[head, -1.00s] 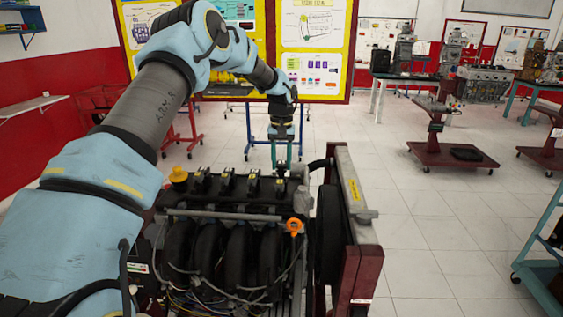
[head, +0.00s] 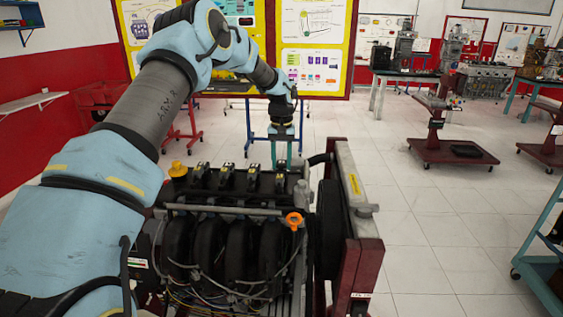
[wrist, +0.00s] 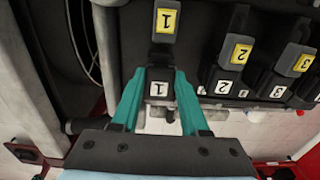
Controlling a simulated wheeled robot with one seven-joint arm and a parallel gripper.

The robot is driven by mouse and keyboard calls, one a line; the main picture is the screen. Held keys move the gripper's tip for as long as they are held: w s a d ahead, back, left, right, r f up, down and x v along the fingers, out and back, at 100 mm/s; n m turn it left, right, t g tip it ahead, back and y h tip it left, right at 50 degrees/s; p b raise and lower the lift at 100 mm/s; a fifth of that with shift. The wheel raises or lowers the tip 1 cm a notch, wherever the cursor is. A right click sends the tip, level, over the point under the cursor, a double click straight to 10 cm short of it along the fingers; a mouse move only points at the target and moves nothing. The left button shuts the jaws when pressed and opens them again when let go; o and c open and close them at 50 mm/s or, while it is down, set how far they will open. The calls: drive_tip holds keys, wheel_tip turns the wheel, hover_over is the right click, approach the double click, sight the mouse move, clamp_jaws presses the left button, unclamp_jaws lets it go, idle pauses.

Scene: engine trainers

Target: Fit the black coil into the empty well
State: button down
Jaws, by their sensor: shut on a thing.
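The black coil (wrist: 159,74) sits between the two teal fingers of my gripper (wrist: 160,80) in the wrist view. The fingers press on its sides, and a white "1" label shows between them. A yellow "1" label lies just above it in that picture. In the head view my gripper (head: 280,155) points straight down at the right end of the coil row on the engine (head: 235,215). The well under the held coil is hidden, so I cannot tell how deep the coil sits.
Other black coils with yellow labels 2 (wrist: 240,53) and 3 (wrist: 304,62) stand close beside the gripper. A yellow cap (head: 178,169) and an orange ring (head: 294,220) are on the engine. A maroon stand (head: 362,262) frames its right side. Open tiled floor lies beyond.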

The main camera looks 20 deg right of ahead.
drive_tip(key=shift+f, duration=0.15)
drive_tip(key=shift+f+b, duration=0.3)
drive_tip(key=shift+f, duration=0.05)
drive_tip(key=shift+f, duration=0.15)
drive_tip(key=shift+c, duration=1.7)
unclamp_jaws()
drive_tip(key=shift+o, duration=0.4)
drive_tip(key=shift+o, duration=1.2)
